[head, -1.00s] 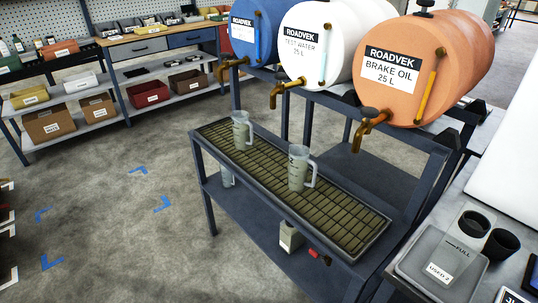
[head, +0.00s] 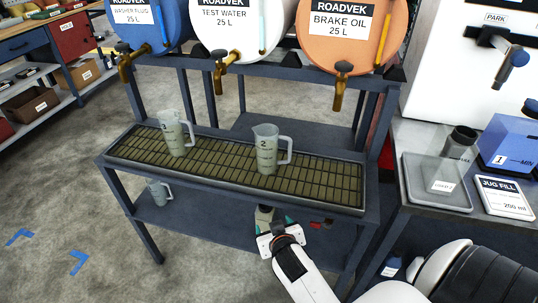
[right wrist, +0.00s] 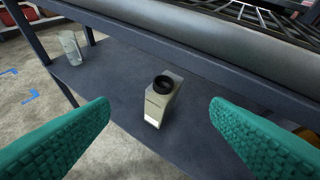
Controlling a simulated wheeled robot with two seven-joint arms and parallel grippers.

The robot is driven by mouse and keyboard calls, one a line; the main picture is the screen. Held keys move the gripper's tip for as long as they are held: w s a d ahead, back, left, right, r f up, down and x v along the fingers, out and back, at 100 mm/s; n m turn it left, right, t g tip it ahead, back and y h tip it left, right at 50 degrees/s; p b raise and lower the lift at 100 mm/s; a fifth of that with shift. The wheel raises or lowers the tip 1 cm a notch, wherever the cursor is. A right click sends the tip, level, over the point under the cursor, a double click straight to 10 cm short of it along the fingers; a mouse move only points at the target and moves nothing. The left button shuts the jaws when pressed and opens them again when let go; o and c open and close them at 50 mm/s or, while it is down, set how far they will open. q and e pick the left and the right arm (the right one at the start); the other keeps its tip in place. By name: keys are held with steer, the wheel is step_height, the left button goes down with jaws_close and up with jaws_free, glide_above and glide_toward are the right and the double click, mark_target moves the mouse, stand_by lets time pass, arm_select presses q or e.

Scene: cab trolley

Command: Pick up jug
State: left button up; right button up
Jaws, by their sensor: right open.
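A clear measuring jug marked 2 (head: 266,150) stands upright on the drip grate, right of a similar jug marked 3 (head: 174,134). A third jug (head: 159,191) stands on the lower shelf at the left, and a jug there also shows in the right wrist view (right wrist: 70,47). My right gripper (head: 275,225) is at the trolley's front, below the grate. In the right wrist view its teal fingers (right wrist: 158,110) are open and empty. A grey bottle with a black neck (right wrist: 160,98) stands beyond them on the lower shelf. My left gripper is out of view.
The drip tray's front edge (head: 235,180) lies above my right gripper. Taps hang from the blue, white and orange drums (head: 340,28) behind the grate. A side bench at right holds a grey tray (head: 435,185), a dark cup and a jug-fill card.

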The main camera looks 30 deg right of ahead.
mark_target(269, 152)
steer(key=w+d+r+m+t+h, duration=0.1)
steer(key=w+r, duration=0.1)
steer(key=r, duration=0.2)
steer(key=w+d+r+t+h, duration=0.1)
steer(key=w+d+r+t, duration=0.1)
steer(key=r, duration=0.3)
steer(key=w+d+r+m+t+h, duration=0.1)
steer(key=w+r+t+h, duration=0.1)
steer(key=r, duration=0.3)
steer(key=shift+w+d+m, duration=0.25)
steer(key=shift+w+m, duration=0.05)
steer(key=shift+w, duration=0.4)
steer(key=x, duration=0.5)
steer(key=shift+w+p, duration=0.25)
steer(key=shift+p, duration=0.15)
steer(key=shift+f+x, duration=0.15)
steer(key=shift+x, duration=1.4)
steer(key=shift+f+x, duration=0.15)
steer(key=shift+x, duration=1.4)
steer(key=shift+a, duration=0.15)
steer(key=shift+r, duration=0.1)
steer(key=c, duration=0.8)
